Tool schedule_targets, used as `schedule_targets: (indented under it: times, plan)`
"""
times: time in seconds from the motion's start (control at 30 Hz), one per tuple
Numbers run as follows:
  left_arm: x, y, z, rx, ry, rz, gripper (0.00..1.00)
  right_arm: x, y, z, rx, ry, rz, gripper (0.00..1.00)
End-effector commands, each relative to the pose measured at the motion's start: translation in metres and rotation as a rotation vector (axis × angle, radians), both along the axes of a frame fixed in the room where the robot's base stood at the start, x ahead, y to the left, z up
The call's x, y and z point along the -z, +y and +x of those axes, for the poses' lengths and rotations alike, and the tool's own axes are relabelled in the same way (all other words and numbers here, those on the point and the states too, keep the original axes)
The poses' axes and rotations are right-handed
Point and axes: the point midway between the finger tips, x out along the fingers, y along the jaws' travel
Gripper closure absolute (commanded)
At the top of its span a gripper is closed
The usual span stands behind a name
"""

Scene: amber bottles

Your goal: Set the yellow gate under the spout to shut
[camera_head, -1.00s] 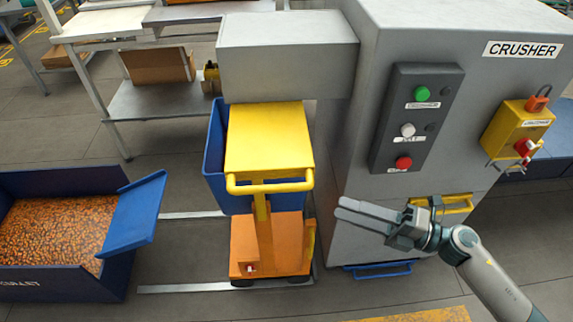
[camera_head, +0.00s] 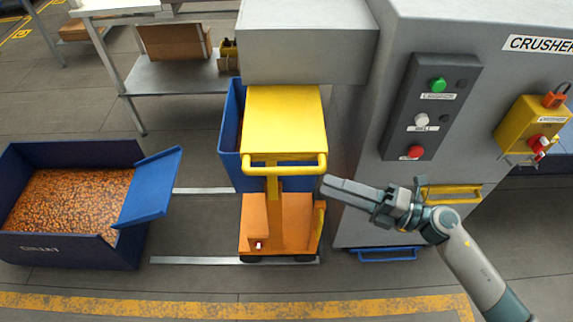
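The yellow gate (camera_head: 284,118) is a flat yellow plate that sticks out toward me from under the grey spout (camera_head: 305,42). A yellow bar handle (camera_head: 285,163) runs across its near end. The plate covers part of the blue tub below it. My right gripper (camera_head: 325,186) is to the right of the handle and a little lower in the picture, pointing left. Its fingers lie close together with nothing between them, and they look shut. I see no contact with the handle. My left gripper is out of view.
The blue tub (camera_head: 231,130) is above an orange cart (camera_head: 268,225) on the floor. The grey crusher (camera_head: 360,200) with its button panel (camera_head: 428,108) and a yellow handle (camera_head: 452,195) stands right. A blue bin (camera_head: 70,255) of orange-brown pieces is at left.

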Motion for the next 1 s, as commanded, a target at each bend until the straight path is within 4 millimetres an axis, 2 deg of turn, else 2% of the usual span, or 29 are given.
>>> schedule_targets:
  times: [0.03,0.4,0.6,0.8,1.0]
  plan:
    - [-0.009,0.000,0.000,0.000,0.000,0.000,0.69,-0.006,0.010,0.004,0.000,-0.001,0.003,0.66]
    - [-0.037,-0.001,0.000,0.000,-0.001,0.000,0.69,-0.010,0.071,0.029,-0.001,0.001,0.003,0.66]
    - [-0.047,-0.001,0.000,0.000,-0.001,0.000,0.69,-0.010,0.096,0.039,0.001,0.000,0.002,0.66]
    - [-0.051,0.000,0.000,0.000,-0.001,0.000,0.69,-0.009,0.107,0.044,0.001,0.000,0.000,0.66]
    - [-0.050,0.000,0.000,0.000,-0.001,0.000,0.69,-0.008,0.108,0.044,0.000,-0.001,-0.001,0.66]
